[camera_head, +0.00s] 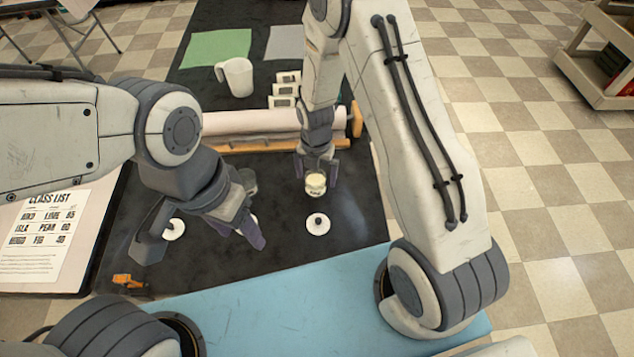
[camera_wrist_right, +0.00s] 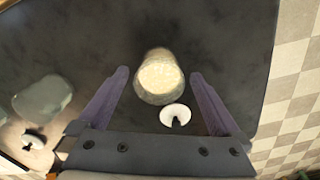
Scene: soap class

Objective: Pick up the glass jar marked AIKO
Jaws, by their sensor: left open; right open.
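A small glass jar with pale cream contents (camera_head: 316,185) stands on the dark mat; the dark lettering on it is too small to read. My right gripper (camera_head: 317,170) is open above it, one finger on each side. In the right wrist view the jar (camera_wrist_right: 160,80) sits between the open fingers (camera_wrist_right: 160,74), with gaps on both sides. A second glass jar (camera_head: 248,180) shows partly behind my left gripper (camera_head: 205,242), which is open and low over the mat's left part. A clear glass shape (camera_wrist_right: 43,97) at left in the wrist view bears no readable mark.
White discs lie on the mat (camera_head: 350,225): one in front of the cream jar (camera_head: 318,224), one by my left gripper (camera_head: 174,229). A class list (camera_head: 45,235) names AIKO, ISLA and HUGO. Behind are a paper roll (camera_head: 250,121), small labelled boxes (camera_head: 285,90) and a white mug (camera_head: 235,77).

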